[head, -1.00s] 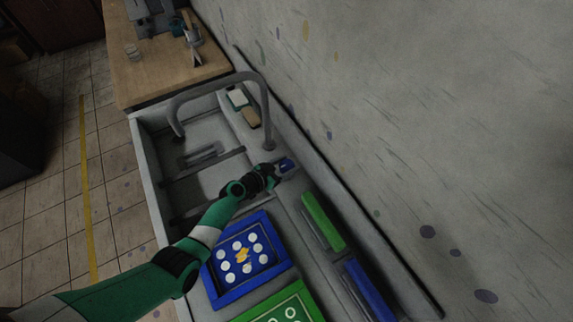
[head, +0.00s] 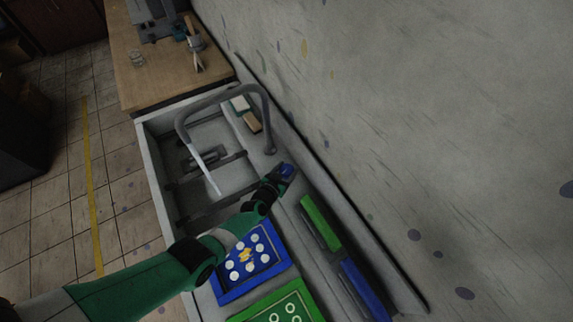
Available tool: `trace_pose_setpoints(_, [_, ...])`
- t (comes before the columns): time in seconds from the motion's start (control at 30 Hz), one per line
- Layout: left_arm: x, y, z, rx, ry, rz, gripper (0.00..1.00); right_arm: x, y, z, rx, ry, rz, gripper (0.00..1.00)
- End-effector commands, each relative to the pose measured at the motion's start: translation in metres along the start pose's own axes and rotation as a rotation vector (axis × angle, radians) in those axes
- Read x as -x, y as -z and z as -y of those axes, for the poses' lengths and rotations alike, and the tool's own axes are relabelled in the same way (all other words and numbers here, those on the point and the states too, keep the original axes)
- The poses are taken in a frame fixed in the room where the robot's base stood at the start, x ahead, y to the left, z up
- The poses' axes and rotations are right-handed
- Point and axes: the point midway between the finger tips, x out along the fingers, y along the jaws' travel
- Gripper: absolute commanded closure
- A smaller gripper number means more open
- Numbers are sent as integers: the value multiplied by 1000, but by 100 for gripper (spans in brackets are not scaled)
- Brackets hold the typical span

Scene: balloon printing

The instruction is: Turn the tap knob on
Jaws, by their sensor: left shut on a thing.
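The blue tap knob (head: 288,171) sits on the sink's back ledge, right of the base of the grey curved tap (head: 266,112). My left gripper (head: 282,177) is shut on the knob, and its fingers hide part of it. A pale stream of water (head: 208,171) runs from the tap's spout down into the grey sink (head: 154,164). My right gripper is not in view.
A blue framed screen (head: 226,297) and a green framed screen (head: 318,309) lie at the front. A green squeegee (head: 320,222) and a blue one (head: 365,290) lie along the wall. A wooden table (head: 150,85) stands beyond.

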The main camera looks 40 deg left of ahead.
Motion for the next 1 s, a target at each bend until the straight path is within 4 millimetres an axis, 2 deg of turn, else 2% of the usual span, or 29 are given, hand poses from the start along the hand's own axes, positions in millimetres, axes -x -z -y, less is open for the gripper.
trace_pose_setpoints(0.03, [2, 4, -3, 13, 29, 7, 90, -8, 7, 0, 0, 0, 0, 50])
trace_pose_setpoints(0.17, [-1, 2, -4, 56, 122, -2, 90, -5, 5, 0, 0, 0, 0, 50])
trace_pose_setpoints(0.6, [-3, -3, -2, 198, 477, -11, 90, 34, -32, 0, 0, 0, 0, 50])
trace_pose_setpoints(1.0, [0, 0, -1, 269, 654, -8, 90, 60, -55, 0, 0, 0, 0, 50])
